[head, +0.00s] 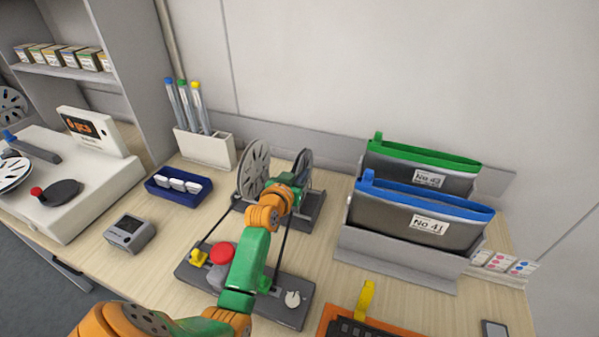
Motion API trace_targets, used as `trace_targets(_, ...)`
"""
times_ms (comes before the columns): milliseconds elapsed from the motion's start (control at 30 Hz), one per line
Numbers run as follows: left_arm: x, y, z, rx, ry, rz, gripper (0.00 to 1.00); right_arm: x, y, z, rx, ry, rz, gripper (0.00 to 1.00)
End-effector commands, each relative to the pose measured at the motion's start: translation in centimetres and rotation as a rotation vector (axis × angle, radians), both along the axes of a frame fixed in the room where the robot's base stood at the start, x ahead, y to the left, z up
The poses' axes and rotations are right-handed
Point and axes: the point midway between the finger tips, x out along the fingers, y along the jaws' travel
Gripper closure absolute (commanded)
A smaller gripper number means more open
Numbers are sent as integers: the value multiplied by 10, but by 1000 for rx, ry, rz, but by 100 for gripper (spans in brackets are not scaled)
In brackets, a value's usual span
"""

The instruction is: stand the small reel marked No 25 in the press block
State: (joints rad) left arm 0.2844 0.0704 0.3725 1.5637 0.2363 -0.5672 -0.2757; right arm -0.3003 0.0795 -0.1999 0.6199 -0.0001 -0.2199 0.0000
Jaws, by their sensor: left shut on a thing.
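My left gripper (296,182) is at the middle of the table, shut on a small dark reel (303,163). The small reel stands upright, just beyond my fingers and above the right part of a dark grey block (312,214), which looks like the press block. A large grey reel with holes (253,168) stands upright at the left part of that block. My wrist hides much of the block, so I cannot tell whether the small reel touches it. No number on either reel is readable. My right gripper is out of view.
A control box with a red button (222,253) lies in front, cables running to the block. At right, a rack (395,258) holds pouches with green and blue tops. A pen holder (205,148) and blue tray (178,196) stand left. Bare table lies right of the block.

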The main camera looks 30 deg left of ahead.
Motion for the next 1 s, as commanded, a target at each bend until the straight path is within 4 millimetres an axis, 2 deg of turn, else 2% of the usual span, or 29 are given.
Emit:
trace_targets(133,0,0,0,0,-1,0,100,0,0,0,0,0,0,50)
trace_targets(167,0,0,0,0,-1,0,79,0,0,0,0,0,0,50)
trace_targets(200,0,0,0,0,-1,0,68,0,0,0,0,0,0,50)
trace_targets(267,0,0,0,0,-1,0,52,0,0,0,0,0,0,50)
trace_targets(300,0,0,0,0,-1,0,49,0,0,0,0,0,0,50)
trace_targets(567,-1,0,1,1,1,0,49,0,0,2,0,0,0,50)
trace_targets(700,-16,-4,10,2,5,-1,49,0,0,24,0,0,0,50)
trace_targets(1000,-56,-13,21,1,2,-1,49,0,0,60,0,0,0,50)
